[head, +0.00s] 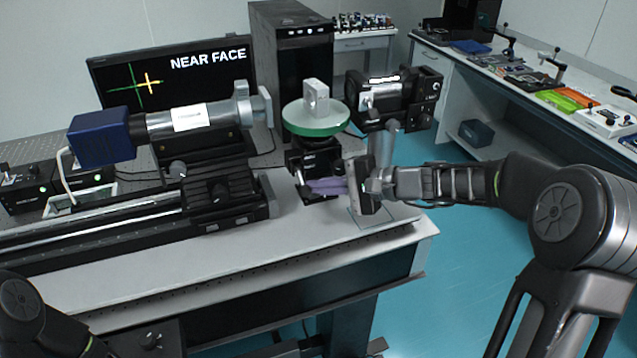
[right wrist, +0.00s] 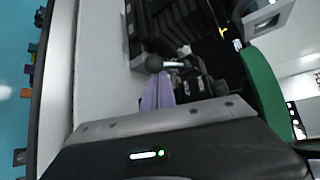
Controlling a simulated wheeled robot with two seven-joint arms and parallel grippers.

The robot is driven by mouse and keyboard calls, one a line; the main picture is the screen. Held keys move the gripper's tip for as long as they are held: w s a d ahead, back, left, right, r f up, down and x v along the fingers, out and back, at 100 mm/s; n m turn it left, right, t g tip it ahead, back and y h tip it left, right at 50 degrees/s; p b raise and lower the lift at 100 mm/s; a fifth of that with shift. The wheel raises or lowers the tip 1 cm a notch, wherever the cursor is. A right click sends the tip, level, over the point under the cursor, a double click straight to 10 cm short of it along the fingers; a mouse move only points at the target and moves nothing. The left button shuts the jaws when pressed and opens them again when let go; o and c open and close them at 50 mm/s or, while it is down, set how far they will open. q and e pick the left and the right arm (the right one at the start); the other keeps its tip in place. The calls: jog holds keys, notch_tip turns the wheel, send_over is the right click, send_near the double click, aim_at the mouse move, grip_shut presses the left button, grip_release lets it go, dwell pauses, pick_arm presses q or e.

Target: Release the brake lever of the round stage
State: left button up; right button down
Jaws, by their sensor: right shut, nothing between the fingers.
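The round stage has a pale green-rimmed disc (head: 316,118) on a black base (head: 308,158), near the right end of the bench. A light block with a hole (head: 316,97) stands on the disc. My right gripper (head: 312,187) is shut, with purple fingers low at the front of the base. In the right wrist view, a lever with a dark ball knob (right wrist: 155,63) shows just beyond the tips of the fingers (right wrist: 158,92). I cannot tell whether they touch. The green rim (right wrist: 264,88) is at the right there. The lever is not clear in the head view. My left gripper is not in view.
A blue-ended tube instrument (head: 185,120) and a black rail (head: 110,225) lie left of the stage. A black device (head: 400,100) stands behind it at right. A monitor (head: 170,75) reads NEAR FACE. The bench front (head: 200,285) is clear.

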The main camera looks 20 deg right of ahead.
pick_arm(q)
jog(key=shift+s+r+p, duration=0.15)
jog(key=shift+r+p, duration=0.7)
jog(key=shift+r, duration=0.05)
pick_arm(e)
jog(key=r, duration=0.2)
jog(key=r+g, duration=0.1)
jog(key=shift+s+r+m+h, duration=0.1)
jog(key=shift+s+m+h, duration=0.2)
jog(key=shift+s+m, duration=0.1)
jog(key=shift+r, duration=0.1)
pick_arm(q)
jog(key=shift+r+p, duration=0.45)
jog(key=shift+p, duration=0.05)
pick_arm(e)
jog(key=shift+w+r, duration=0.1)
jog(key=shift+r, duration=0.6)
